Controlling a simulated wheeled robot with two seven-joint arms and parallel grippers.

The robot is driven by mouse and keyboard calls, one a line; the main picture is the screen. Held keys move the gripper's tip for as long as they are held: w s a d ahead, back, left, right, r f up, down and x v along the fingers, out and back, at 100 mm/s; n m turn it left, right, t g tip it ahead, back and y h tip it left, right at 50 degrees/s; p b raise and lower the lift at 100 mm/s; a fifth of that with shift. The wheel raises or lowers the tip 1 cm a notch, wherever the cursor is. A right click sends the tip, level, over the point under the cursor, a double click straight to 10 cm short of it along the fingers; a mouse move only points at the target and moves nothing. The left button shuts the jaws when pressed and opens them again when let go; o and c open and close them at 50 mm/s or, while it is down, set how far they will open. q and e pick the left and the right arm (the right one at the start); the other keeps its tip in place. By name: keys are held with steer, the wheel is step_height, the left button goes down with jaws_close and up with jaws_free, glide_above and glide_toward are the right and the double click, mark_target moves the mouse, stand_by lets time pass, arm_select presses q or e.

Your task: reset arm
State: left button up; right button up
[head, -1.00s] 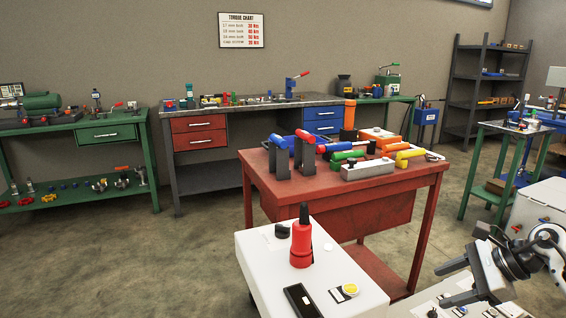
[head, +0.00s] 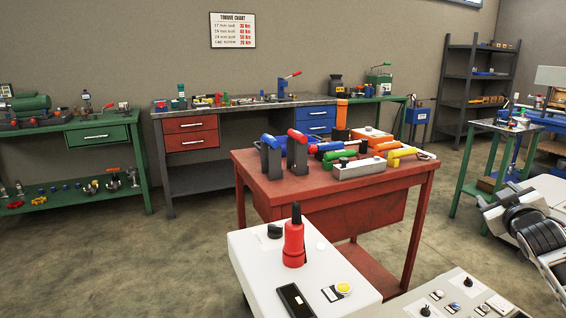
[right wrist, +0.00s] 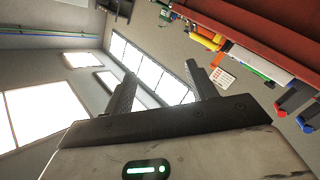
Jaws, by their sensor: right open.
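My right gripper (head: 500,203) is raised at the right edge of the head view, in front of a green-legged side table and clear of the work surfaces. In the right wrist view its two dark fingers (right wrist: 160,72) stand apart with nothing between them; that view is tilted and looks up toward the windows. My left gripper is not in view.
A red table (head: 330,205) holds clamps and coloured tools. In front, a white cabinet (head: 262,265) carries a red and black bottle-like object (head: 294,243). A control panel (head: 452,300) lies below the right arm. Benches line the wall.

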steer(key=s+a+f+n+g+y, duration=0.1)
steer(key=s+a+f+y, duration=0.1)
steer(key=s+a+f, duration=0.45)
steer(key=s+a+f+g+y, duration=0.1)
steer(key=s+a+f+y, duration=0.2)
steer(key=a+f, duration=0.55)
steer(key=s+a+f+n+g+y, duration=0.15)
steer(key=s+a+f, duration=0.25)
steer(key=a+f, duration=0.4)
steer(key=s+a+f+m+y, duration=0.1)
steer(key=s+a+m+y, duration=0.15)
steer(key=s+a, duration=0.95)
arm_select(q)
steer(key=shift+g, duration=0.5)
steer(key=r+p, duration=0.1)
steer(key=p, duration=0.2)
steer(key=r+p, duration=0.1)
steer(key=p, duration=0.2)
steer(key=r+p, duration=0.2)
steer(key=p, duration=0.2)
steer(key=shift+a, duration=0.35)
arm_select(e)
steer(key=s+a+r+m+g, duration=0.1)
steer(key=s+r+g, duration=0.1)
steer(key=s+r, duration=0.3)
steer(key=s, duration=0.3)
steer(key=shift+s+a+r, duration=0.25)
steer(key=shift+a+r, duration=0.05)
steer(key=shift+a, duration=0.1)
